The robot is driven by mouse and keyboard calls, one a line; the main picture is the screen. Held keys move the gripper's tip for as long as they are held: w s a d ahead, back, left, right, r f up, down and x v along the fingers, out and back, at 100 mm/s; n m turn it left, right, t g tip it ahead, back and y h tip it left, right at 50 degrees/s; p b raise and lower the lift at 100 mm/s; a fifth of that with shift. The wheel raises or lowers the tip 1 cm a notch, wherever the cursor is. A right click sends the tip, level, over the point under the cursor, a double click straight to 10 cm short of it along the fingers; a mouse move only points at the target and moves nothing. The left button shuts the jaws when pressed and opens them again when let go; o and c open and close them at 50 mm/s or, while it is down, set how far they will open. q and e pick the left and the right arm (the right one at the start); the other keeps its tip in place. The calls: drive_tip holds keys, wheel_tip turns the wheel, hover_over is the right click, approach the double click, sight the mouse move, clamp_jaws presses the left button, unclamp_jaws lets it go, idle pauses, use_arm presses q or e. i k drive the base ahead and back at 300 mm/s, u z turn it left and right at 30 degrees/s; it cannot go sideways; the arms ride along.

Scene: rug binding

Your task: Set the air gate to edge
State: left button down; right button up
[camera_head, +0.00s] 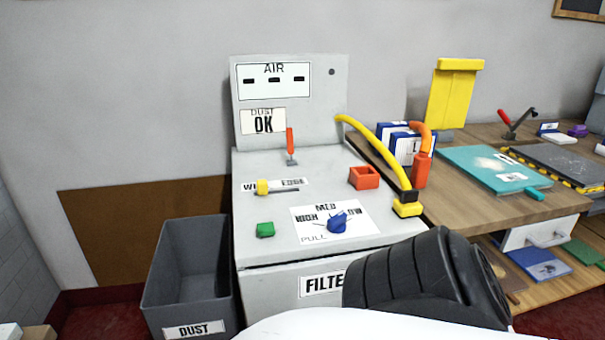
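A grey machine cabinet (253,220) with an upright panel marked AIR stands at the centre. On its top, a yellow slider knob (262,187) sits at the left end of a short slot in a label strip (290,184). The strip reads EDGE at its right; the left word starts with W and is partly hidden by the knob. A red-handled lever (291,145) stands upright behind the strip. No fingertips of either gripper show. A black ribbed part and a white part, apparently mine, cover the bottom centre right.
The cabinet top also holds a blue dial (338,222), green button (265,230), red square holder (364,177) and yellow hose (375,142). A grey DUST bin (190,270) stands at the left. A wooden bench (455,205) with a teal board (490,168) is at the right.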

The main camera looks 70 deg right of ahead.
sight(262, 184)
drive_tip(key=z, duration=2.25)
